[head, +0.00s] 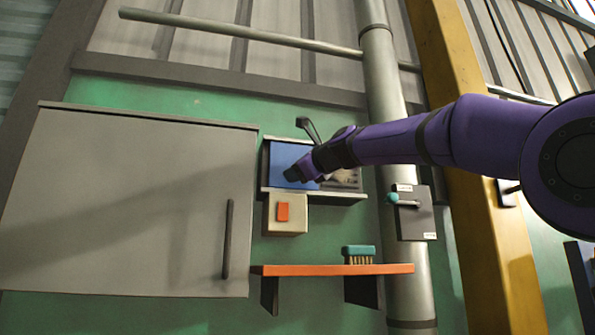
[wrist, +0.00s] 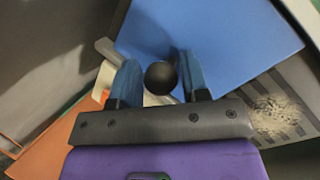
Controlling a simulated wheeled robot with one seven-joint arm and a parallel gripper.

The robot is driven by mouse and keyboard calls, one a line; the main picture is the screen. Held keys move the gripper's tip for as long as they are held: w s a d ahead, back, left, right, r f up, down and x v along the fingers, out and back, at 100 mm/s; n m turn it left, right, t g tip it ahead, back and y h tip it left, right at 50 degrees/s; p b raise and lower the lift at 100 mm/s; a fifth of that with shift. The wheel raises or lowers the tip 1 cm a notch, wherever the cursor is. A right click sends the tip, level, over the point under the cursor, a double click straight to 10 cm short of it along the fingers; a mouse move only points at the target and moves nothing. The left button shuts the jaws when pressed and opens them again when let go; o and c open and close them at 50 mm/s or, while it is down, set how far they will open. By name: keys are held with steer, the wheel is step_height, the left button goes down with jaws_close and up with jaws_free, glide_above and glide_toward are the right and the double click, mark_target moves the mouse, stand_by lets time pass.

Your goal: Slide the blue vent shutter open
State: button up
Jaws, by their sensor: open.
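The blue vent shutter (head: 280,158) sits in a grey wall frame and covers its left part. It fills the upper middle of the wrist view (wrist: 215,35). A slotted grille (wrist: 278,115) shows to the right of the shutter, partly hidden by my arm in the head view (head: 345,178). A dark round knob (wrist: 160,78) shows in front of the shutter in the wrist view. My gripper (head: 291,174) is at the shutter, with its fingers (wrist: 157,70) open on either side of the knob. I cannot tell whether either finger touches it.
A box with an orange button (head: 283,212) is just below the frame. An orange shelf (head: 320,270) holds a teal brush (head: 358,254). A grey cabinet (head: 130,200) stands to the left. A lever box (head: 412,215) is on the pipe (head: 385,90) at right.

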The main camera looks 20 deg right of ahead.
steer(key=v, duration=1)
steer(key=shift+s, duration=0.4)
steer(key=shift+d, duration=0.15)
steer(key=s+d+f+n+g+h, duration=0.2)
steer(key=s+f+n, duration=0.5)
steer(key=f, duration=0.9)
steer(key=s+d+f+n+g+h, duration=0.2)
steer(key=s+f+n+g, duration=0.3)
steer(key=f, duration=1.1)
steer(key=s+d+f+n+g+h, duration=0.3)
steer(key=s+f+n, duration=0.7)
steer(key=s+f, duration=0.5)
steer(key=shift+s+f+n+g, duration=0.4)
steer(key=shift+s+g, duration=0.2)
